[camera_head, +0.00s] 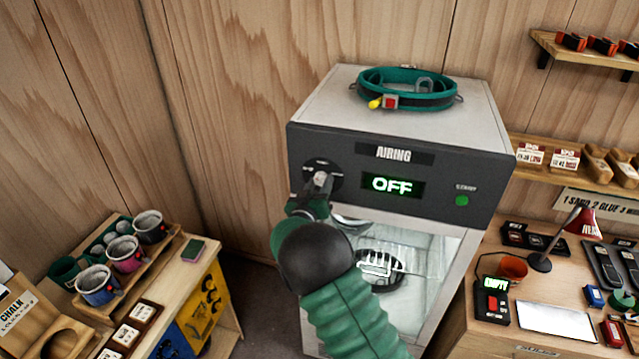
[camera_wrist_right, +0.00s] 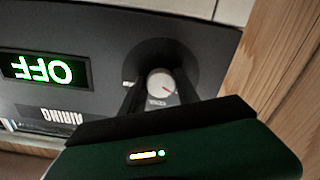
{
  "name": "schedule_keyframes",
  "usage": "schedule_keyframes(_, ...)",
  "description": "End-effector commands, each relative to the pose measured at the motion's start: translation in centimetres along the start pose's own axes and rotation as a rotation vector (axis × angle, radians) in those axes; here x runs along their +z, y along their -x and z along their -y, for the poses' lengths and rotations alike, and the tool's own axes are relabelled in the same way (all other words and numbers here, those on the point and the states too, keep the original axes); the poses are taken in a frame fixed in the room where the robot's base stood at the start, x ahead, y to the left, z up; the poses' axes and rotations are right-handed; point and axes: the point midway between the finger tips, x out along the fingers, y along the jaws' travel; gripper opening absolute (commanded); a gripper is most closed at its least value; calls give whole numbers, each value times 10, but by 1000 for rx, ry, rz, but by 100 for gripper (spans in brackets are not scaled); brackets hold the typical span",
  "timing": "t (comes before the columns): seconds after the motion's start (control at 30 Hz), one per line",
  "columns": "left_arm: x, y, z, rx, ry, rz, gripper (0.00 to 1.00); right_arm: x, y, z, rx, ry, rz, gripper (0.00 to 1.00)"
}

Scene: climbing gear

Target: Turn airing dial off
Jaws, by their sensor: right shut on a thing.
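The airing cabinet (camera_head: 313,95) stands against the wood wall with a dark front panel. Its green display (camera_head: 392,185) reads OFF, and the display (camera_wrist_right: 44,71) shows upside down in the right wrist view. The airing dial (camera_wrist_right: 161,83) is a round pale knob with a small red mark on a dark round base. My right gripper (camera_head: 318,190) is at the left of the panel, its fingers shut on the dial, one on each side of the knob (camera_wrist_right: 158,92). My left gripper is not in view.
A green start button (camera_head: 461,200) is at the panel's right. A teal harness belt (camera_head: 415,97) lies on the cabinet top. A table with cups (camera_head: 123,253) stands at left. A desk with a red lamp (camera_head: 583,222) and small devices is at right.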

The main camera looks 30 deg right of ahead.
Motion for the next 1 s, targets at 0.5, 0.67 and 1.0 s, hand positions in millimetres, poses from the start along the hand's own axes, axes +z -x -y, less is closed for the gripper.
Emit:
schedule_keyframes(0.5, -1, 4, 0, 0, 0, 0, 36, -3, 0, 1, -1, 112, -6, 0)
schedule_keyframes(0.67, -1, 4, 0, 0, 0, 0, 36, -3, 0, 1, -1, 113, -7, 0)
schedule_keyframes(1.0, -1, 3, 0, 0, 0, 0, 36, -2, 0, 1, -1, 112, -4, 59)
